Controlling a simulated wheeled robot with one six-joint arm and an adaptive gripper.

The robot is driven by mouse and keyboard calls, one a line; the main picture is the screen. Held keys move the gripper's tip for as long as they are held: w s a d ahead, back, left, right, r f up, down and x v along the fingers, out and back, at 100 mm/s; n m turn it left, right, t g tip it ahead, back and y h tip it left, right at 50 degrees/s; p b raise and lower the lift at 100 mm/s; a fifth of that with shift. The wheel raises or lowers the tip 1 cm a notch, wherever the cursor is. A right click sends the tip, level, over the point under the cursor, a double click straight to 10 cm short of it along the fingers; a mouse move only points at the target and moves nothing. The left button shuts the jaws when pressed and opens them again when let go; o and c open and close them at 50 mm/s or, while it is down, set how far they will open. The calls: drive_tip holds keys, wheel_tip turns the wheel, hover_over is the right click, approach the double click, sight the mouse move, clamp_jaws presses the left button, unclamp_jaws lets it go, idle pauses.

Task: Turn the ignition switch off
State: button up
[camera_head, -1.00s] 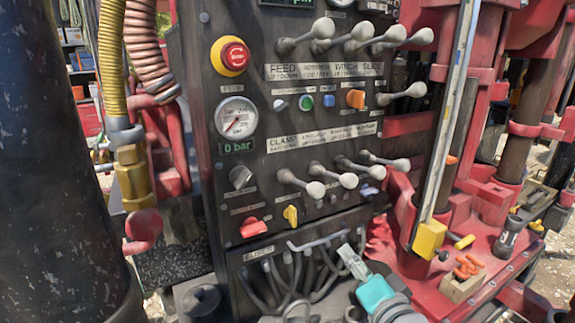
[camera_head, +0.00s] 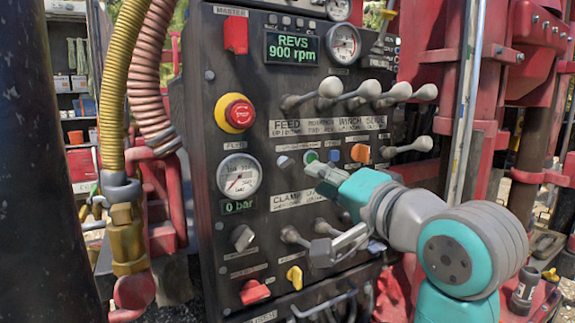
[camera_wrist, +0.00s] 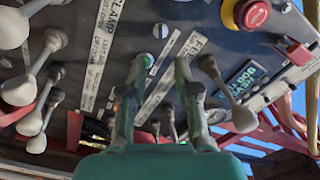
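The dark control panel (camera_head: 205,185) fills the middle of the head view. I cannot tell which control is the ignition switch, as most labels are too small to read. A row holds a grey knob (camera_head: 285,162), a green button (camera_head: 310,156) and an orange rotary switch (camera_head: 360,153). Lower left are a dark knob (camera_head: 242,237), a red switch (camera_head: 254,292) and a yellow switch (camera_head: 295,277). My gripper (camera_head: 318,211) is in front of the panel's middle, fingers apart and empty. In the wrist view my gripper (camera_wrist: 163,64) is also open, facing the panel.
A red MASTER switch (camera_head: 235,35), a REVS display (camera_head: 292,48) reading 900 rpm and a red emergency button (camera_head: 240,114) are on the panel. Several grey-knobbed levers (camera_head: 362,92) stick out above my gripper. Ribbed hoses (camera_head: 125,90) hang at left; a metal post (camera_head: 463,110) stands right.

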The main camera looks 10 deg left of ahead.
sight(290, 166)
drive_tip(key=x, duration=1)
drive_tip(key=shift+w+a, duration=0.2)
drive_tip(key=shift+w, duration=0.15)
clamp_jaws()
